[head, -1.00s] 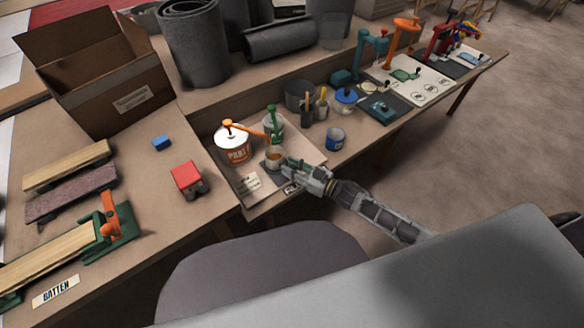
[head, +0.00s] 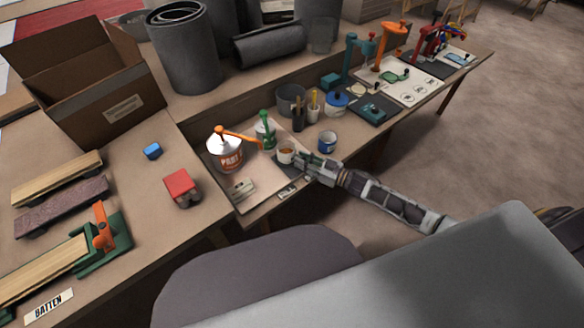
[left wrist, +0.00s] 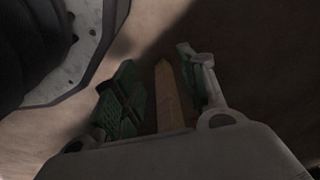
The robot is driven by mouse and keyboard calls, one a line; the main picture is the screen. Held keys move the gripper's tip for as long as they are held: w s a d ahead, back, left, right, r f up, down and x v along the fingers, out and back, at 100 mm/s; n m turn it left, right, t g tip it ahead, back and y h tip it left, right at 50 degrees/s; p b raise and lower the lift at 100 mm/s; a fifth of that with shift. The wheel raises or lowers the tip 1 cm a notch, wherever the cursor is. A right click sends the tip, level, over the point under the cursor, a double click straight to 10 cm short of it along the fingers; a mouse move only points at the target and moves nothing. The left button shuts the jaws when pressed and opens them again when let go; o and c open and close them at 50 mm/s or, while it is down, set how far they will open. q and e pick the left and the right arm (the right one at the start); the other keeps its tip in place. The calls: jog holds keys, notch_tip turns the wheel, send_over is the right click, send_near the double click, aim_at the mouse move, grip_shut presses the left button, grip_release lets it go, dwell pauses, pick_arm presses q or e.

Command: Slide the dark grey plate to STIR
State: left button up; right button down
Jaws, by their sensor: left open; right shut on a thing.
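The dark grey plate (head: 278,163) is small and mostly hidden under a small white cup (head: 286,151) with brown contents, on the pale board of the paint station. My right gripper (head: 302,164) reaches in from the right and is shut low at the cup's right side, on the plate's edge as far as I can tell; its fingertips hide the contact. A small label (head: 287,192) lies at the board's front edge, its lettering too small to read. My left gripper (left wrist: 160,85) is open in the left wrist view, with a wooden strip (left wrist: 168,95) showing between its fingers.
An orange-levered PASTE can (head: 225,153) and a green pump can (head: 265,132) stand left of and behind the cup. A blue can (head: 327,142) stands to its right. A red block (head: 181,188) and a cardboard box (head: 85,85) are on the left bench.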

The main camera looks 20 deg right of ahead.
jog(key=d, duration=0.2)
jog(key=w+d, duration=0.1)
jog(key=d, duration=0.1)
jog(key=shift+w, duration=0.2)
jog(key=c, duration=1.5)
grip_release()
jog(key=shift+c, duration=0.2)
jog(key=shift+o, duration=1.2)
jog(key=shift+d, duration=0.1)
pick_arm(q)
jog(key=shift+w+d+r, duration=0.15)
jog(key=shift+r, duration=0.25)
jog(key=shift+w+d+r, duration=0.15)
jog(key=shift+r, duration=0.25)
pick_arm(e)
jog(key=v, duration=1.2)
